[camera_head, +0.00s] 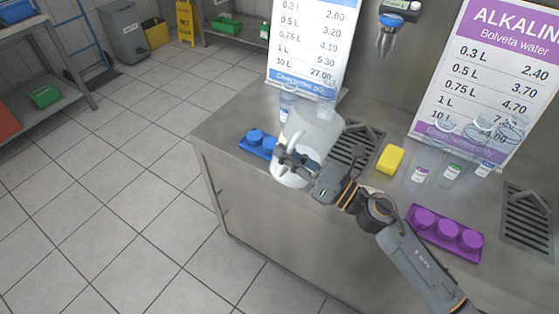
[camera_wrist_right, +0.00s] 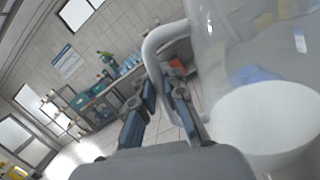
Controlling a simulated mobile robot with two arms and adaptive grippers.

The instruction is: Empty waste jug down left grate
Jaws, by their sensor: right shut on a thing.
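The waste jug (camera_head: 315,130) is a clear, whitish jug with a white handle, in the middle of the head view. It looks tilted and overlaps the left edge of the left grate (camera_head: 366,143), a dark slatted drain in the steel counter. My right gripper (camera_head: 290,158) is shut on the jug's handle. In the right wrist view the jug (camera_wrist_right: 225,50) fills the right side, with a white round part low down, and the right gripper (camera_wrist_right: 168,85) is at its curved white handle. I cannot tell how much liquid is inside. My left gripper is out of view.
A blue tray with caps (camera_head: 257,143) lies left of the jug, with clear bottles (camera_head: 288,105) behind. A yellow sponge (camera_head: 391,159) lies right of the left grate. Further right are small bottles (camera_head: 450,174), a purple tray (camera_head: 445,233) and another grate (camera_head: 528,215). A tap (camera_head: 386,38) hangs above.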

